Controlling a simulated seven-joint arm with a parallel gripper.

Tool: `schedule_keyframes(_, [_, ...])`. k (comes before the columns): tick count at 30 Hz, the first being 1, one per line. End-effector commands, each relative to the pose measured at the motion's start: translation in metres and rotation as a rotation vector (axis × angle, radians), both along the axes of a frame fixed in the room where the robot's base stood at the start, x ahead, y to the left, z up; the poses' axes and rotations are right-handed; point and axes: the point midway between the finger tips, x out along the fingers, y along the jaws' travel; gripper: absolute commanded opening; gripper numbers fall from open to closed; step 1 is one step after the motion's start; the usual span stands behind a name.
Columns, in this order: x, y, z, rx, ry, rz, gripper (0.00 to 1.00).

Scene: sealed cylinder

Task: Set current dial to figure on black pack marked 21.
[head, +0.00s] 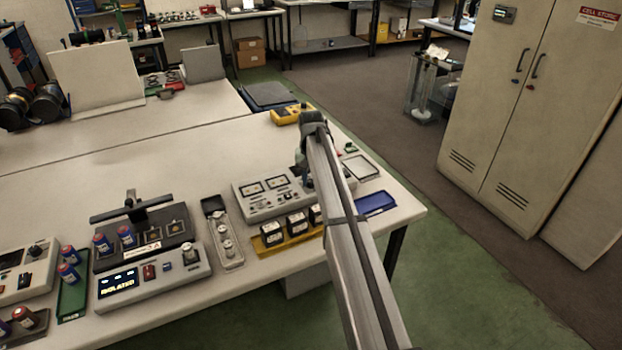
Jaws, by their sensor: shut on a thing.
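A grey instrument (262,209) with two meters and several small controls stands near the table's right front. My gripper (308,182) points down at the right end of its panel. It is shut on what seems to be a dial there, but my arm hides most of the fingertips and the dial, so its setting cannot be read. Black packs with pale labels stand in a yellow tray (288,246) in front of the instrument: a left one (272,235), a middle one (297,224) and a right one (316,214), partly behind my arm. Their figures are too small to read.
A blue tray (376,204) lies right of my arm, near the table's edge. A narrow grey tray (222,235) with metal pieces lies left of the instrument. A unit reading ISOLATED (155,278) stands further left. A yellow meter (291,115) lies behind.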

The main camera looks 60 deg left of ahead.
Motion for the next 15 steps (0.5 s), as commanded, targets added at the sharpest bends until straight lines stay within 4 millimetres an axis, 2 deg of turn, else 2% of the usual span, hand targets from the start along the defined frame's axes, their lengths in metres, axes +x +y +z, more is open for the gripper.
schedule_keyframes(6, [0.0002,0.0,0.0003,0.0,0.0,0.152,0.0])
schedule_keyframes(15, [0.0004,0.0,0.0003,0.0,0.0,0.273,0.0])
